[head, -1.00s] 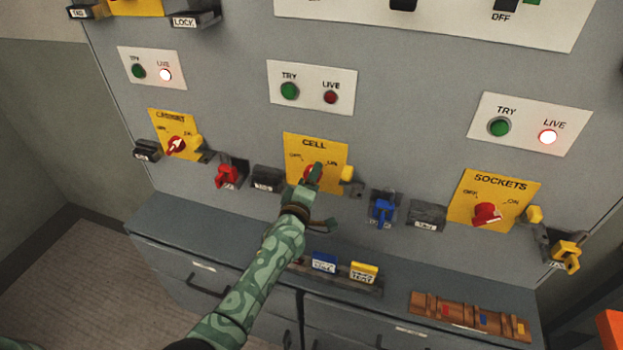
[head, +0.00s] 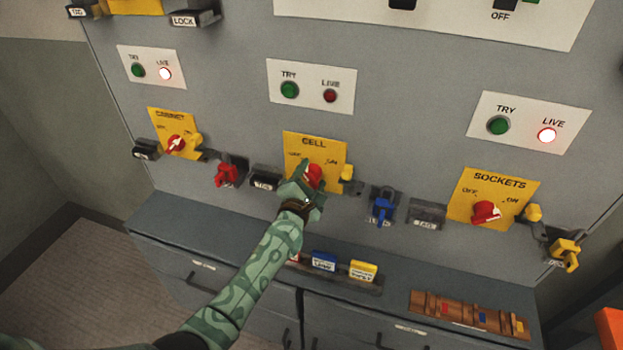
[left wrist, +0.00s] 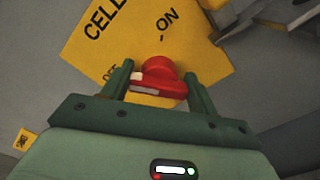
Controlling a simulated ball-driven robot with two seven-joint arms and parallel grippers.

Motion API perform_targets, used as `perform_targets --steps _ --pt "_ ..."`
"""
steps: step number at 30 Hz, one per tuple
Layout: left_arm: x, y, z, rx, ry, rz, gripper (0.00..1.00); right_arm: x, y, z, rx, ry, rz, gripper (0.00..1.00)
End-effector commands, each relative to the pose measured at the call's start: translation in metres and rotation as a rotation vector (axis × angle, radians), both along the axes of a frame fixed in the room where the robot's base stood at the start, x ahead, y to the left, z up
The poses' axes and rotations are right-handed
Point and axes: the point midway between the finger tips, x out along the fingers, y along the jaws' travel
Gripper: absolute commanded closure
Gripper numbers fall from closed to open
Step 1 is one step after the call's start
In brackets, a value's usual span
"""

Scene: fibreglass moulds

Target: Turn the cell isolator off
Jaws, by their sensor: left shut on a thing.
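The cell isolator is a red rotary knob (head: 314,174) on a yellow plate (head: 330,150) marked CELL, with OFF at upper left and ON at upper right. My left gripper (head: 304,174) is shut on this knob and hides part of it. In the left wrist view the knob (left wrist: 160,78) sits between the two green fingers (left wrist: 158,86). Its white mark is at the OFF side, away from ON. The cell's LIVE lamp (head: 330,96) above is dark red, unlit; its green TRY button (head: 289,90) is beside it. My right gripper is not in view.
The CABINET (head: 175,143) and SOCKETS (head: 486,212) isolators flank the cell plate, with their LIVE lamps lit. A red padlock (head: 228,173) and a blue padlock (head: 382,208) hang close by. A ledge (head: 200,228) below holds blue and yellow tags (head: 363,271).

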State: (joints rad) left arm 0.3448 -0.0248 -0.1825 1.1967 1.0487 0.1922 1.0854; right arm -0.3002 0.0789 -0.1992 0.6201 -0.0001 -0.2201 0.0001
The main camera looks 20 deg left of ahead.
Motion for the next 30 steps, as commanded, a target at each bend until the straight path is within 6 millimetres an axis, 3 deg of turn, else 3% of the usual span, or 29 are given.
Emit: perform_targets --steps 11,27,28,30 --pt "-0.0009 0.0 -0.0019 -0.155 0.01 -0.001 0.64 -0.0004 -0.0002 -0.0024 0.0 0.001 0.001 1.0" --pt "-0.001 -0.0001 -0.0017 -0.18 0.011 -0.001 0.64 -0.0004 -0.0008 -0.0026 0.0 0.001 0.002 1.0" --pt "-0.001 -0.0001 -0.0017 -0.18 0.011 -0.001 0.36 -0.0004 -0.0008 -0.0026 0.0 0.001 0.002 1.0" --pt "-0.0009 0.0 -0.0016 -0.179 0.01 -0.001 0.19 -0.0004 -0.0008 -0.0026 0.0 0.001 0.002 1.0"
